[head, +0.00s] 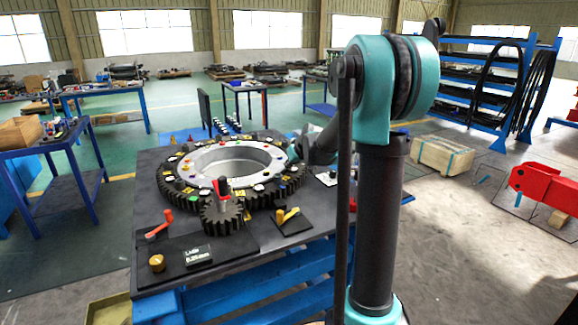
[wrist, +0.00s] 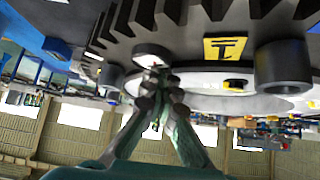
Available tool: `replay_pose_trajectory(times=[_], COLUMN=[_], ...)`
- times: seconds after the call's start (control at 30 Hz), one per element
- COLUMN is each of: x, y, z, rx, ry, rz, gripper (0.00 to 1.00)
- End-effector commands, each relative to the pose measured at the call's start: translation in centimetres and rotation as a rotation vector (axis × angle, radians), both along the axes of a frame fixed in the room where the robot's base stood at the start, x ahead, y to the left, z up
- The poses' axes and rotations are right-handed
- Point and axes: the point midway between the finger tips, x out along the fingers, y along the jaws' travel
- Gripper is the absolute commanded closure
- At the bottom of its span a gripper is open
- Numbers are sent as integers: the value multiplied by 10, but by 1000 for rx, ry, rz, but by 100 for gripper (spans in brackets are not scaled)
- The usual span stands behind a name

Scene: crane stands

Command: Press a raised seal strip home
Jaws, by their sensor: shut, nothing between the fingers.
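A large dark toothed ring gear (head: 172,196) with a pale inner ring (head: 212,158) lies on a dark table in the head view. Many small coloured parts and yellow tags sit around its top. My gripper (wrist: 160,78) is shut and empty in the wrist view, with its fingertips close to a round pale disc (wrist: 152,54); I cannot tell whether they touch. In the head view my gripper is near the ring's right side, mostly hidden behind my arm. I cannot make out a raised seal strip in either view.
An orange lever (head: 158,226), a yellow lever (head: 288,215) and a brass knob (head: 157,263) are on the table front. The wrist view shows a yellow tag (wrist: 226,48) and a dark cylinder (wrist: 284,66).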

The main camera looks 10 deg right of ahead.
Motion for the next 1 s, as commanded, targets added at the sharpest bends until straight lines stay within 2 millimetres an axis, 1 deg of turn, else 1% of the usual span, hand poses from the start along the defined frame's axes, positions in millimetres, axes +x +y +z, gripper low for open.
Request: replay_pose_trajectory(times=[0.03,0.07,0.5,0.7,1.0], x=[-8,-10,-45,-53,-55], y=[-3,-3,-14,-17,-17], z=[-1,1,44,54,56], rx=[-5,-5,0,1,1], ry=[11,11,1,-1,-2], rz=[1,1,-1,-1,-1], gripper=[100,100,100,100,100])
